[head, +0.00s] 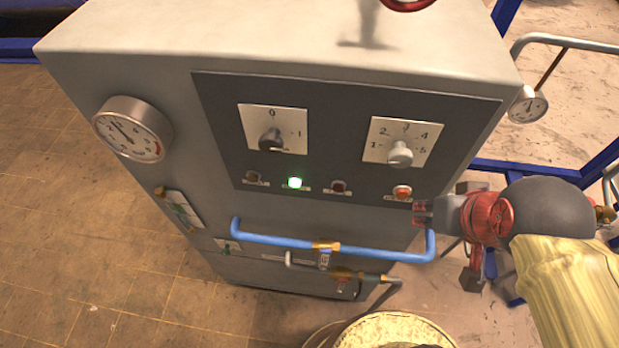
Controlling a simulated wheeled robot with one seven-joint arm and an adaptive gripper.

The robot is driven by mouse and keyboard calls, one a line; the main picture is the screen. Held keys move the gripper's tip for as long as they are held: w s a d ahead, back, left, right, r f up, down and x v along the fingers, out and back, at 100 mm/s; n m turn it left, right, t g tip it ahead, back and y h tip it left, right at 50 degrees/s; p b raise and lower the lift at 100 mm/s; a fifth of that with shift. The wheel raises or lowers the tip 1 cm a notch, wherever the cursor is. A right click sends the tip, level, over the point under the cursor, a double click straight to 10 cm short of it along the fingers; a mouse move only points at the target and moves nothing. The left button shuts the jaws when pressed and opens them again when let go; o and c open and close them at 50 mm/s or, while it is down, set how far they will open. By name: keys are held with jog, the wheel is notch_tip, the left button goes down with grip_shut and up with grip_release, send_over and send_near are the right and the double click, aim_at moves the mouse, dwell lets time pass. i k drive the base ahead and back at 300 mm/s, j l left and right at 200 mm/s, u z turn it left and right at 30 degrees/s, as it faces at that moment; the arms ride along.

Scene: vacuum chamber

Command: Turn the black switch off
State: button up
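The black switch (270,139) is a dark knob on a white square plate at the upper left of the cabinet's dark panel. The plate is marked 0 at the top and 1 at the right. The knob's exact pointing is hard to make out. My gripper (421,212) is at the right, by the panel's lower right corner, well apart from the black switch. Nothing shows held in it. Its fingers are too small in the picture to tell whether they are open or shut.
A light grey knob (399,154) with a numbered plate sits right of the switch. Below is a row of lamps, with the green one (295,183) lit. A gauge (133,129) juts out at the left. A blue pipe (280,240) crosses the cabinet front below the panel.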

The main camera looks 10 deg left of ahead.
aim_at(270, 143)
jog(key=u, duration=1.35)
